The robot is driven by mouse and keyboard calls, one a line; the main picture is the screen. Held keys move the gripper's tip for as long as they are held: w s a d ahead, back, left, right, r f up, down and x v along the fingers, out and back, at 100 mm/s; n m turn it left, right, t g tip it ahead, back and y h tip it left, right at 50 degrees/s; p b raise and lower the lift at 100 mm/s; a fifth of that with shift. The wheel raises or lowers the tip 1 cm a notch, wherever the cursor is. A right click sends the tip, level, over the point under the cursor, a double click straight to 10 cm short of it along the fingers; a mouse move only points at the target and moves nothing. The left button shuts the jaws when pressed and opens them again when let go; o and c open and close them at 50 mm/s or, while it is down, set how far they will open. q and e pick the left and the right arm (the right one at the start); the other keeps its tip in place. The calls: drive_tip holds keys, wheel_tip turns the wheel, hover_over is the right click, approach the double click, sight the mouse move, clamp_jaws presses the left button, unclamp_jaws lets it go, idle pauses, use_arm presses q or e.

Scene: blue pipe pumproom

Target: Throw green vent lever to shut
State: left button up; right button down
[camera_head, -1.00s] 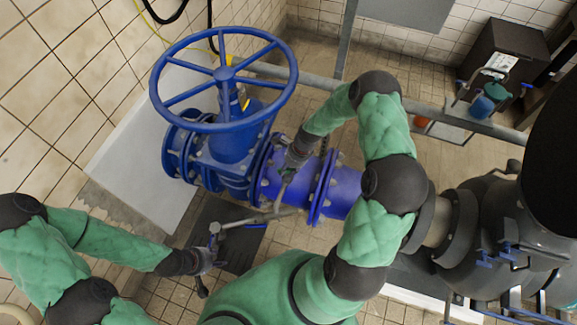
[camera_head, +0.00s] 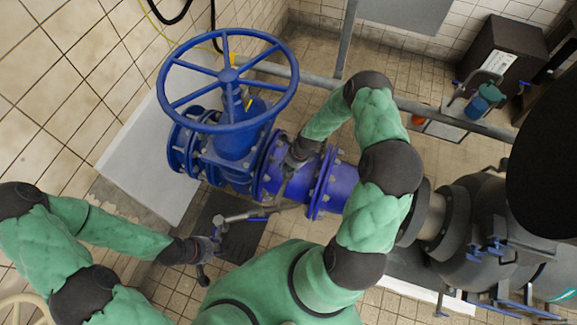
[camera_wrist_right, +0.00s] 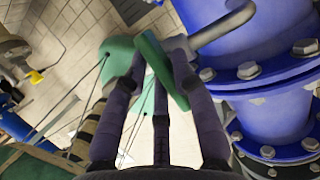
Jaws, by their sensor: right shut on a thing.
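The green vent lever (camera_wrist_right: 163,72) is a short, flat green bar in the right wrist view. It lies slanted between the fingers of my right gripper (camera_wrist_right: 158,60), which is shut on it, beside a bent grey pipe (camera_wrist_right: 225,28). In the head view my right gripper (camera_head: 287,180) is at the near side of the blue pipe, left of the flange; the lever cannot be made out there. My left gripper (camera_head: 212,245) is low on the left, near the end of a thin grey pipe (camera_head: 240,214). Its fingers are too small to judge.
A blue valve with a large handwheel (camera_head: 227,80) stands left of the blue pipe (camera_head: 335,185). A grey rail (camera_head: 440,112) crosses behind my right arm. A dark grey pump body (camera_head: 470,220) is at the right. A tiled wall (camera_head: 60,90) bounds the left.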

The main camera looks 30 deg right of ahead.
drive_tip(key=shift+w, duration=0.1)
drive_tip(key=c, duration=1.1)
unclamp_jaws()
drive_tip(key=shift+c, duration=0.2)
drive_tip(key=shift+d+r, duration=0.1)
drive_tip(key=shift+r, duration=0.05)
drive_tip(key=v, duration=1.1)
drive_tip(key=shift+r, duration=0.3)
drive_tip(key=shift+d, duration=0.1)
